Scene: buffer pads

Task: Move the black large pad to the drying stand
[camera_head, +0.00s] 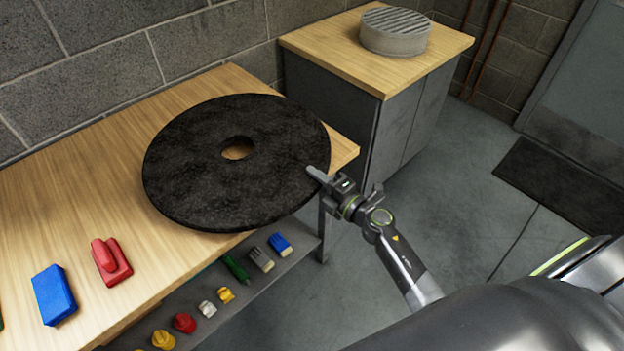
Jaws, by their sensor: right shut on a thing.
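The black large pad (200,185) is a thick dark disc with a round hole in its middle. It is over the right end of the wooden bench, its near edge overhanging the front; I cannot tell whether it rests flat or is slightly raised. My right gripper (319,175) is shut on the pad's right rim. The drying stand is probably the round grey slatted stand (395,32) on top of the cabinet at the back. My left gripper is not in view.
The wooden bench (60,200) holds a blue block (54,294) and a red brush-like item (111,261). A lower shelf (235,300) carries several small coloured items. The grey cabinet (335,105) stands behind, its wooden top (330,45) mostly clear. A dark mat (565,185) lies on the floor at right.

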